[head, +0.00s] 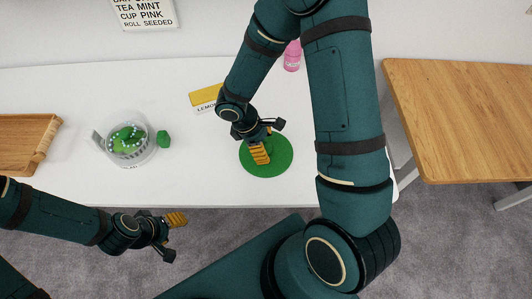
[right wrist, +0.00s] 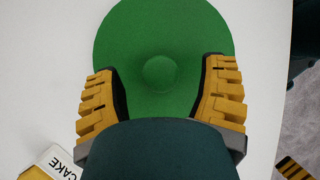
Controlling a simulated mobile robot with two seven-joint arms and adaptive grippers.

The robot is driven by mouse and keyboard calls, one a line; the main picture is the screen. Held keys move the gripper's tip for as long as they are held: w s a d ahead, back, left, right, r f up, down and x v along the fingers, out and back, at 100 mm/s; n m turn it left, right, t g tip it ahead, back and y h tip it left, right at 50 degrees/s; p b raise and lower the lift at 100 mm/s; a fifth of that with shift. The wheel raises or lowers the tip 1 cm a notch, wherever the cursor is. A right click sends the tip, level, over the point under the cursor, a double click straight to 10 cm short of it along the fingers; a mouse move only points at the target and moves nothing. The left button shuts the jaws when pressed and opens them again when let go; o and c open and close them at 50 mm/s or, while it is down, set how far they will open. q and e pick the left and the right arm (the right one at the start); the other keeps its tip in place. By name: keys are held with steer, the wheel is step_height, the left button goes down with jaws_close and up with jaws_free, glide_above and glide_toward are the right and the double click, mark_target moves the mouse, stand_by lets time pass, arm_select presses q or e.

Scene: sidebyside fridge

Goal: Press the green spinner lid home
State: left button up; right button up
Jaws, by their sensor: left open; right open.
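The green lid (head: 283,160) is a flat round disc lying on the white table, near its front edge. In the right wrist view the lid (right wrist: 160,25) has a small round knob (right wrist: 159,73) in its middle. My right gripper (head: 261,153) is over the lid, open, with its yellow fingers on either side of the knob and apart from it. A clear spinner bowl (head: 111,138) with green leaves and pale beads in it stands uncovered to the left. My left gripper (head: 177,220) is in front of the table edge, over the floor, open and empty.
A yellow lemon cake box (head: 206,97) and a pink bottle (head: 292,56) stand farther back. A wooden tray (head: 25,140) lies at far left. A wooden table (head: 460,110) stands at right. White tabletop (head: 200,170) between bowl and lid is clear.

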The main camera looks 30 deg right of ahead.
mark_target(266, 147)
steer(key=shift+s+d+f, duration=0.15)
steer(key=shift+f, duration=0.35)
jaws_close()
step_height(266, 147, up, 10)
steer(key=shift+r+p, duration=0.1)
steer(key=shift+p, duration=1.15)
